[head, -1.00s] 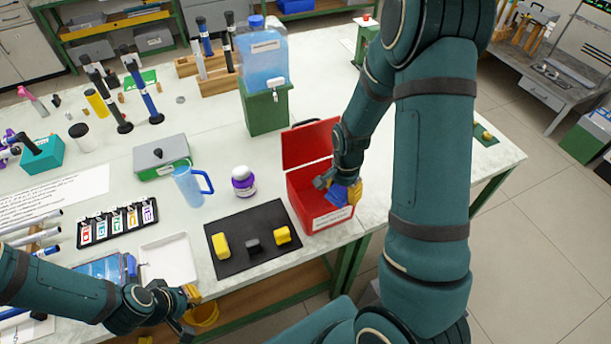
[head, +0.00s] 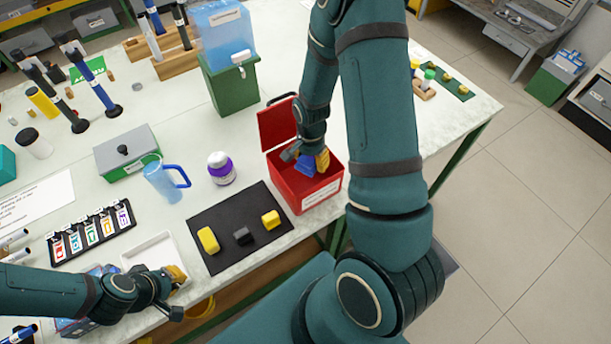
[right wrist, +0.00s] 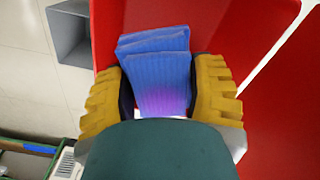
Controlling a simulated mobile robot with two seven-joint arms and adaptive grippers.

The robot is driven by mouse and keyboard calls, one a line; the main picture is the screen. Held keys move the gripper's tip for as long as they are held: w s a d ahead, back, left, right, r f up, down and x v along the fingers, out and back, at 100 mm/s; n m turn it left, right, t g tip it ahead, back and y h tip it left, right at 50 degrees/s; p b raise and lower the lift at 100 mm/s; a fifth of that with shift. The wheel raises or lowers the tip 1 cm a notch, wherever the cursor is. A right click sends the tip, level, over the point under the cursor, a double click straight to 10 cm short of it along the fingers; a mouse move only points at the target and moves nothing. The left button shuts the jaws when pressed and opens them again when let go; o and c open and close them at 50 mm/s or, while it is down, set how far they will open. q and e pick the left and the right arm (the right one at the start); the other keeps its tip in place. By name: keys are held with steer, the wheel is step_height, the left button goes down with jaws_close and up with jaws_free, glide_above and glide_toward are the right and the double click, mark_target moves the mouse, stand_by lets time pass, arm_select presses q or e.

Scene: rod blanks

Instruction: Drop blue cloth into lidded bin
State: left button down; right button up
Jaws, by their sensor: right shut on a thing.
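The red lidded bin (head: 322,189) stands at the table's front edge with its lid (head: 279,124) raised. My right gripper (head: 310,162) reaches down into the bin's opening. It is shut on the folded blue cloth (head: 305,166). In the right wrist view the blue cloth (right wrist: 157,75) sits between the yellow fingers of the right gripper (right wrist: 160,95), with red bin walls (right wrist: 265,100) around it. My left gripper (head: 178,292) is near the front edge by the white tray (head: 150,252); I cannot tell whether it is open or shut.
A black mat (head: 222,255) with yellow and dark blocks lies left of the bin. A purple-and-white jar (head: 222,169), a blue mug (head: 163,181) and a water dispenser on a green stand (head: 232,88) stand nearby. The open lid rises behind the bin.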

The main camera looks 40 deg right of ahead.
steer(key=shift+f, duration=0.6)
steer(key=o, duration=1.1)
steer(key=shift+r, duration=0.15)
step_height(320, 180, up, 12)
steer(key=shift+f, duration=0.1)
